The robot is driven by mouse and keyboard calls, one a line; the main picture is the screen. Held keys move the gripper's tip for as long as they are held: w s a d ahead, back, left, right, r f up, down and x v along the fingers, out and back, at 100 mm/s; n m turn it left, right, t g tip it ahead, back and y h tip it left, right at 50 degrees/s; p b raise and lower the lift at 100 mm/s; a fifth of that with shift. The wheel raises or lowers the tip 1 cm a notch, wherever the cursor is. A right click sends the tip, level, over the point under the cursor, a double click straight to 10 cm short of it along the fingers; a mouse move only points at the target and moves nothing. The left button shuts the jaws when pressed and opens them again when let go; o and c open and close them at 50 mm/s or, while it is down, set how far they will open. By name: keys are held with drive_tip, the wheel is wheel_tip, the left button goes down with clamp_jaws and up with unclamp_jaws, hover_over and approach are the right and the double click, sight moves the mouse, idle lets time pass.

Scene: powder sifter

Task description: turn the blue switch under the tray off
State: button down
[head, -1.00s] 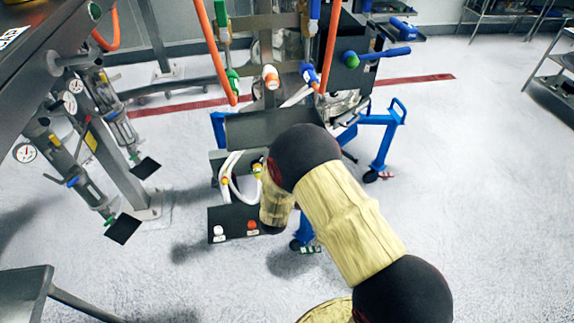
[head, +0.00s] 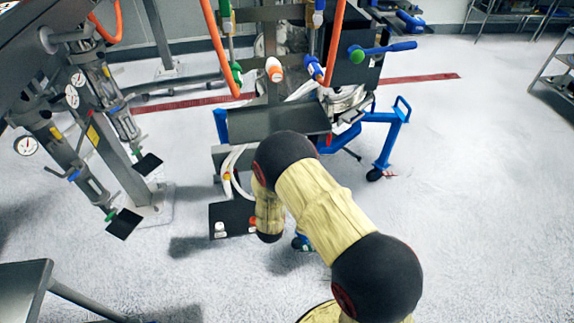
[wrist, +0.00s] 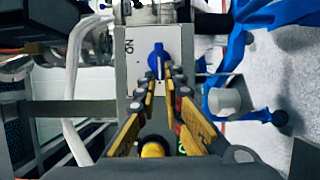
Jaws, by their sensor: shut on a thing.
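The blue switch (wrist: 157,60) sits on a pale panel with an "ON" label (wrist: 128,47) to its left in the wrist view. Its handle looks nearly upright in that picture. My gripper (wrist: 162,76) reaches toward the panel, with its yellow-sided fingers on either side of the lower part of the switch, shut on it. The exact contact is partly hidden by the fingertips. In the head view, the dark tray (head: 278,121) is above my bent arm, which hides the switch and my gripper.
A black box (head: 231,219) with white buttons and a partly covered red one is by my arm. White hoses (wrist: 75,90) run left of the switch panel. A blue frame leg (head: 386,150) stands to the right. Open floor lies farther right.

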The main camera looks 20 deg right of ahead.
idle(0.3)
drive_tip(key=c, duration=2)
unclamp_jaws()
drive_tip(key=shift+o, duration=0.4)
drive_tip(key=v, duration=1.2)
drive_tip(key=shift+f, duration=0.15)
